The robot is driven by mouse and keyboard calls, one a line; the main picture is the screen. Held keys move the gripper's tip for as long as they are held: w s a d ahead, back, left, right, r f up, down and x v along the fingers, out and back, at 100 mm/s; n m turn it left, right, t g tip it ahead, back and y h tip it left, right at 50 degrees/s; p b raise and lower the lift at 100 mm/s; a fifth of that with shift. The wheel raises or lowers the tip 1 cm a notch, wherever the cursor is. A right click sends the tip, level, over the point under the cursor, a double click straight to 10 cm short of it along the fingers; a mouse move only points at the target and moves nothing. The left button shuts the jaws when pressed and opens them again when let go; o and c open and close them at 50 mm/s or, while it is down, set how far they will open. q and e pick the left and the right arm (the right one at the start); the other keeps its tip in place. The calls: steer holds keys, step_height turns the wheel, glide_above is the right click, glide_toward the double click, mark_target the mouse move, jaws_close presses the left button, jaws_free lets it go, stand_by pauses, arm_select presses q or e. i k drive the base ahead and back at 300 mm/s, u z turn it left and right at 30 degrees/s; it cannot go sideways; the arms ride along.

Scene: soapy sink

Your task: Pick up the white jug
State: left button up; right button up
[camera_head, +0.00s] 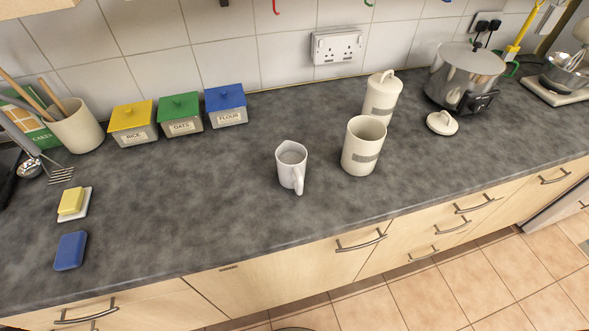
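The white jug (289,170) stands upright on the dark grey worktop (225,205), near the middle of the head view. Its handle faces the front right, toward the worktop's front edge. Neither of my grippers shows in this view.
An open cream canister (363,147) stands just right of the jug, with a lidded canister (381,97) behind it and a loose lid (442,123) to the right. Rice, oats and flour boxes (181,114) stand at the back left. A blue block (70,251) lies front left. The worktop left of the jug is clear.

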mark_target(291, 157)
steer(key=u, duration=2.7)
steer(key=k, duration=2.15)
steer(key=z, duration=2.2)
